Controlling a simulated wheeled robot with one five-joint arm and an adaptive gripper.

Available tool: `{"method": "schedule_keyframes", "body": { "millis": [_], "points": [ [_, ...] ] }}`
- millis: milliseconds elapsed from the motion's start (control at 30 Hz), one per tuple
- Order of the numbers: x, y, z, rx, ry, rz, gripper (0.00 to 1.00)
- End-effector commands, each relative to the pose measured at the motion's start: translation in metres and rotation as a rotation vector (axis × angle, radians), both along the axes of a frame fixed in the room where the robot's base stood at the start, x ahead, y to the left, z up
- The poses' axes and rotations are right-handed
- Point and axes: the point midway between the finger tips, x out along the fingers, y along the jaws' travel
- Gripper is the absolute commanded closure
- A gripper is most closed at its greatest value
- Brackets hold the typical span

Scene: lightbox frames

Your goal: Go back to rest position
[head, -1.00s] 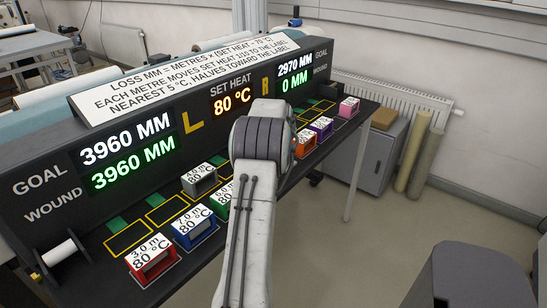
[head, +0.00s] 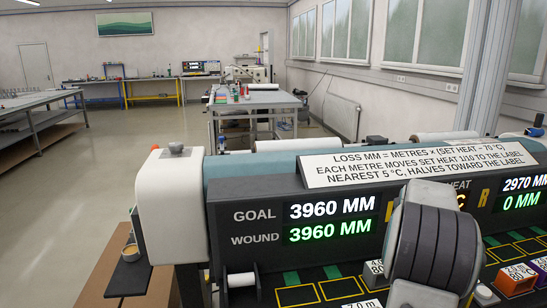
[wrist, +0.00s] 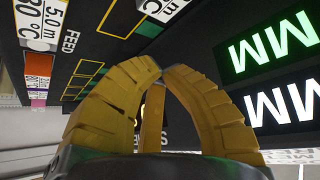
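My gripper shows in the wrist view (wrist: 162,72), with yellow ribbed fingers curving in until their tips come together. Nothing shows between them. In the head view my grey-and-white arm stands at the lower right, in front of the console (head: 260,200), and hides the gripper. The console's left displays (head: 332,219) read goal 3960 MM and wound 3960 MM. The right display (head: 524,193) reads 2970 MM over 0 MM. The set heat display is mostly hidden behind my arm.
Labelled cartridges stand on the console's shelf, among them a grey one (head: 374,273) and an orange one (head: 513,280). A white roll (head: 240,280) sits at its left end. Workbenches (head: 258,100) stand farther back. Open floor (head: 90,190) lies at the left.

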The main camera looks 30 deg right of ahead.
Motion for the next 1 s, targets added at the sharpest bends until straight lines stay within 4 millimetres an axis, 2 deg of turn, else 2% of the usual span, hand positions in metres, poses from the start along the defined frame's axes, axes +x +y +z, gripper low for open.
{"method": "schedule_keyframes", "body": {
  "millis": [33, 133, 233, 367, 400, 500, 600, 700, 800, 1000],
  "points": [
    [0.013, 0.035, 0.011, 0.011, 0.009, 0.058, 1.0],
    [0.027, 0.1, 0.022, 0.041, 0.034, 0.162, 1.0],
    [0.03, 0.166, 0.031, 0.069, 0.064, 0.27, 1.0],
    [0.017, 0.252, 0.037, 0.103, 0.11, 0.42, 1.0],
    [0.009, 0.278, 0.038, 0.112, 0.127, 0.468, 1.0],
    [-0.018, 0.335, 0.036, 0.133, 0.17, 0.584, 1.0],
    [-0.049, 0.379, 0.031, 0.149, 0.211, 0.688, 1.0],
    [-0.079, 0.409, 0.023, 0.159, 0.249, 0.776, 1.0],
    [-0.105, 0.429, 0.016, 0.165, 0.281, 0.845, 1.0],
    [-0.135, 0.447, 0.006, 0.172, 0.319, 0.922, 1.0]
  ]
}}
